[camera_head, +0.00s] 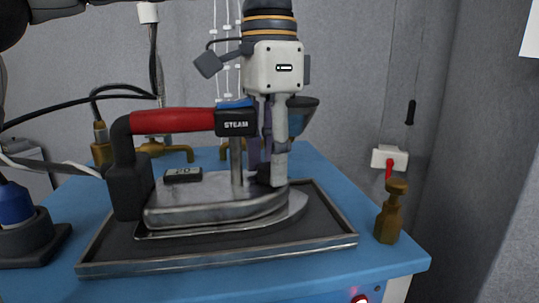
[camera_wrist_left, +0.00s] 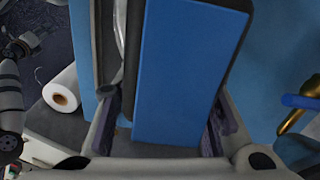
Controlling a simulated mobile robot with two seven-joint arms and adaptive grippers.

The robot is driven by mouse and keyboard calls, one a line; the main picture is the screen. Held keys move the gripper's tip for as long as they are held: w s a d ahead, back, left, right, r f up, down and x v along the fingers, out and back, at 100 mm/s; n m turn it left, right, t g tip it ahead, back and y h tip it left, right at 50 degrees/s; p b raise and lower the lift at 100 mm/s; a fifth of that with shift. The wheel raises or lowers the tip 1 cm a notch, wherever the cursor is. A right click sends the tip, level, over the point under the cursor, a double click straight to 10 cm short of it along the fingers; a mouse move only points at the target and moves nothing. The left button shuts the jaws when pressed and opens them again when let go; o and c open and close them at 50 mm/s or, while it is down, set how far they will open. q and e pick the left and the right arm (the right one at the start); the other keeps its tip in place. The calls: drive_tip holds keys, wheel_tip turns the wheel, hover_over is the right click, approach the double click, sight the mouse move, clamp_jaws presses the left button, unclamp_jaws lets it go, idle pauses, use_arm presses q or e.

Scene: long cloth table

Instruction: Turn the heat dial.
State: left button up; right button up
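A steam iron with a red handle (camera_head: 172,121) and grey metal body (camera_head: 215,205) rests on a dark tray (camera_head: 335,238). A small black block with pale markings (camera_head: 183,174) sits on its body. My left gripper (camera_head: 268,168) points down at the iron's front, just right of the STEAM housing (camera_head: 236,123). Dark material shows at its fingertips, but I cannot tell whether it is a dial. In the left wrist view the fingers (camera_wrist_left: 160,130) are apart, with a blue block (camera_wrist_left: 185,70) filling the view between them. The heat dial is not clearly visible. My right gripper is not in view.
The tray lies on a blue table (camera_head: 320,155). A brass fitting (camera_head: 391,212) stands at the right edge, and a dark-based blue object (camera_head: 20,225) stands at the left. Brass pipes (camera_head: 165,150) and hanging cables (camera_head: 154,60) are behind. A white roll (camera_wrist_left: 62,92) shows in the left wrist view.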

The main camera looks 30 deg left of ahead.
use_arm(q)
wheel_tip(320, 180, up, 12)
drive_tip(key=shift+a+r, duration=0.1)
idle(0.5)
